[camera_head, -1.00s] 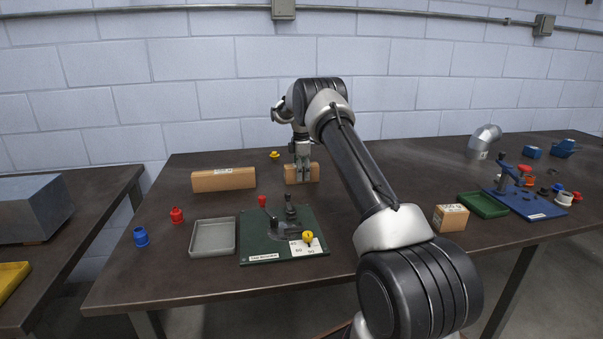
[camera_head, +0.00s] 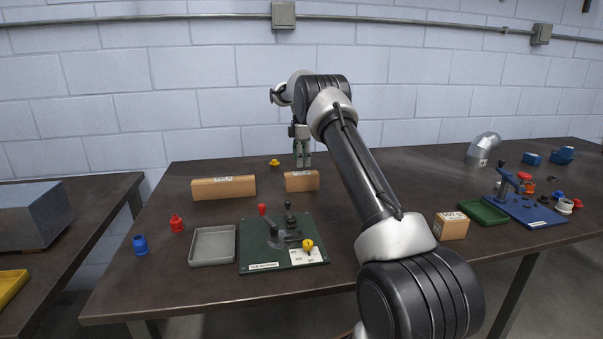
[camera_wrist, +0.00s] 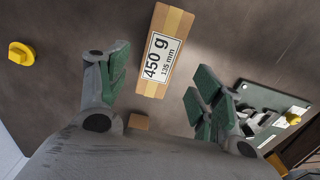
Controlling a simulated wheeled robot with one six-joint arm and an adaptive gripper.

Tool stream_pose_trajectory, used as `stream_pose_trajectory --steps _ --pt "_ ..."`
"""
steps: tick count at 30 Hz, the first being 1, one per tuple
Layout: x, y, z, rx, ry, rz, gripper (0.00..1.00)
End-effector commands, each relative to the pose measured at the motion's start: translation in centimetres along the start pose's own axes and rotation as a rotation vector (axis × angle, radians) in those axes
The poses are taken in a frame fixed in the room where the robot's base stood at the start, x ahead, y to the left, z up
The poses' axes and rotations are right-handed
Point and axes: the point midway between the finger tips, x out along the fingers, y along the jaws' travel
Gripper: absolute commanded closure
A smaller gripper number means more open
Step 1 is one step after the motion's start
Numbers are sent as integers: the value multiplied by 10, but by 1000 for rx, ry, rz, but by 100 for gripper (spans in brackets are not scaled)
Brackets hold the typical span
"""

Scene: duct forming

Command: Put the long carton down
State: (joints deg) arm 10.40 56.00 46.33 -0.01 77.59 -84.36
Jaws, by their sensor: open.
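A brown carton (camera_head: 301,181) lies on the table below my gripper (camera_head: 302,164). In the wrist view this carton (camera_wrist: 150,85) shows a white label reading 450 g and 135 mm, and it lies between and beyond the spread green-padded fingers. My gripper is open and empty, a little above the carton and apart from it. A longer brown carton (camera_head: 223,188) lies flat on the table to the left, with a label on its top. I cannot tell from the label which carton the task means.
A green board with levers (camera_head: 283,242) and a grey tray (camera_head: 213,246) stand in front. Red (camera_head: 176,224), blue (camera_head: 140,245) and yellow (camera_head: 274,163) pieces stand nearby. A small carton (camera_head: 451,224), green tray (camera_head: 484,212) and blue fixture (camera_head: 526,206) are at right.

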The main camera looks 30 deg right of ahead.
Motion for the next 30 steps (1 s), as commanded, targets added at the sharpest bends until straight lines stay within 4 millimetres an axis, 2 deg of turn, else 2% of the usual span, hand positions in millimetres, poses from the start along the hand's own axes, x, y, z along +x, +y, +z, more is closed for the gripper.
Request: stream_pose_trajectory --steps 8,11,14,18,20,21,26,30 --pt "-37 -4 -2 13 1 6 34" --pt "-67 -18 -6 68 4 24 34" --pt "-113 -49 -13 168 12 54 34" --pt "-174 -115 -21 347 35 101 34" --pt "-196 -148 -23 424 48 121 34" --pt "-207 -170 -24 474 58 133 34" --pt "-236 -268 -22 678 108 179 34" --pt "-236 -356 -14 855 162 210 34"
